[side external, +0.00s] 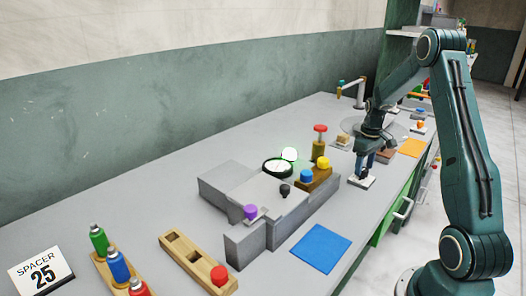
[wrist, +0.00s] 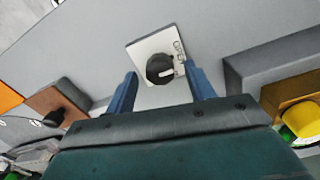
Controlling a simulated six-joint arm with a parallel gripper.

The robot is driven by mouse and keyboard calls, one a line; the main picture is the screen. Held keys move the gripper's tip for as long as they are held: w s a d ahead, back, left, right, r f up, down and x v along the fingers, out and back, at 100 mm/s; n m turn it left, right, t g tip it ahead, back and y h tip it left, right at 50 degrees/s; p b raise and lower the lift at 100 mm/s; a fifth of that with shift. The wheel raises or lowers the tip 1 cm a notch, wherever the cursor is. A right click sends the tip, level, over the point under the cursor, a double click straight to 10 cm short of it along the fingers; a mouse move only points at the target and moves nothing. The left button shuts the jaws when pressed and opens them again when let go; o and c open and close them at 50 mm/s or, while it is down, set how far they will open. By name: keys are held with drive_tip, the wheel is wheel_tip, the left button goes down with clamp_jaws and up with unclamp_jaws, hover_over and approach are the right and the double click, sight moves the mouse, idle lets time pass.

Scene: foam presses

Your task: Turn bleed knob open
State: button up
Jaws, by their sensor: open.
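The bleed knob (wrist: 160,69) is black and round with a pale pointer line, and sits on a white square plate (wrist: 148,46). The line points to the right in the wrist view. The word OPEN is printed along the plate's right side; other lettering is partly hidden by a finger. My gripper (wrist: 160,76) is open, with one blue finger on each side of the knob and gaps visible between. In the side view my gripper (side external: 364,163) points down just over the white plate (side external: 361,182), and the knob is hidden there.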

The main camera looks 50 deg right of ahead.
sight(364, 168)
wheel_tip(364, 168, up, 13)
idle(0.6)
drive_tip(key=s+a+r+n+t+h, duration=0.1)
drive_tip(key=a+r, duration=0.4)
drive_tip(key=a, duration=0.6)
drive_tip(key=a+r+t, duration=0.1)
drive_tip(key=a+r, duration=0.4)
drive_tip(key=a, duration=0.6)
drive_tip(key=s+a+f+n+t+y, duration=0.1)
drive_tip(key=s+a+f+t, duration=0.1)
drive_tip(key=s+a, duration=1.1)
drive_tip(key=shift+a+t, duration=0.5)
drive_tip(key=shift+t, duration=0.3)
